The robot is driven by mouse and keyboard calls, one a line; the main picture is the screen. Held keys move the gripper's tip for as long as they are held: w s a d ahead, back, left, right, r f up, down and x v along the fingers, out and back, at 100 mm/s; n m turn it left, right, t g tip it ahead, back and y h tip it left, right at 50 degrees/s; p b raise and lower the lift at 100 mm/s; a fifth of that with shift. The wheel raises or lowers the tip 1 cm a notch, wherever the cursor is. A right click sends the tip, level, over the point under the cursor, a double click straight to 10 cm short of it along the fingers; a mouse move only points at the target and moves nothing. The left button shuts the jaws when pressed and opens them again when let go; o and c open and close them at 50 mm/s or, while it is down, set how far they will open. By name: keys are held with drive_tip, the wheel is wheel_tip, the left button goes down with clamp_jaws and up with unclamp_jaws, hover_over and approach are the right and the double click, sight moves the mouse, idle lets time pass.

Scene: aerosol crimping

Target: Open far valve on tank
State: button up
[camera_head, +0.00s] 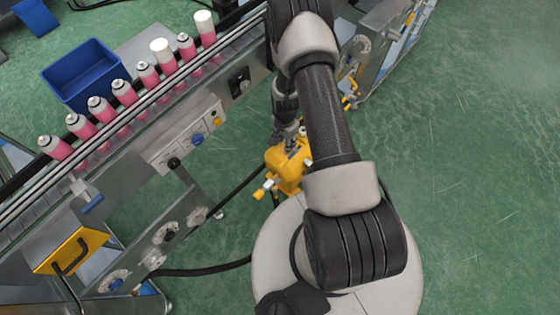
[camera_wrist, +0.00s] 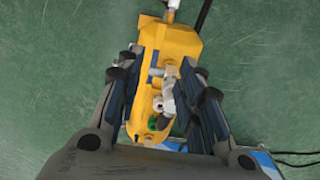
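The yellow tank (camera_head: 285,172) stands on the floor beside the conveyor, partly hidden by my arm. It also shows in the wrist view (camera_wrist: 178,45), running down between my fingers. A silver valve-like fitting (camera_wrist: 168,84) sits on the tank between the fingers, with a small green part (camera_wrist: 154,124) below it. A yellow and white fitting (camera_head: 259,193) sticks out on the tank's near left side. My gripper (camera_wrist: 158,75) is open, its fingers on both sides of the tank's top. I cannot tell whether either finger touches it.
The conveyor (camera_head: 130,108) carries several pink cans at the left. A blue bin (camera_head: 84,75) stands behind it. A control panel (camera_head: 190,140) faces the tank. A black hose (camera_head: 208,271) runs low near my base. The green floor (camera_head: 480,170) at the right is clear.

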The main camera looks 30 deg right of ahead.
sight(284, 163)
wheel_tip(284, 163, down, 17)
drive_tip(key=b, duration=0.6)
drive_tip(key=shift+c, duration=0.3)
clamp_jaws()
drive_tip(key=shift+d, duration=0.1)
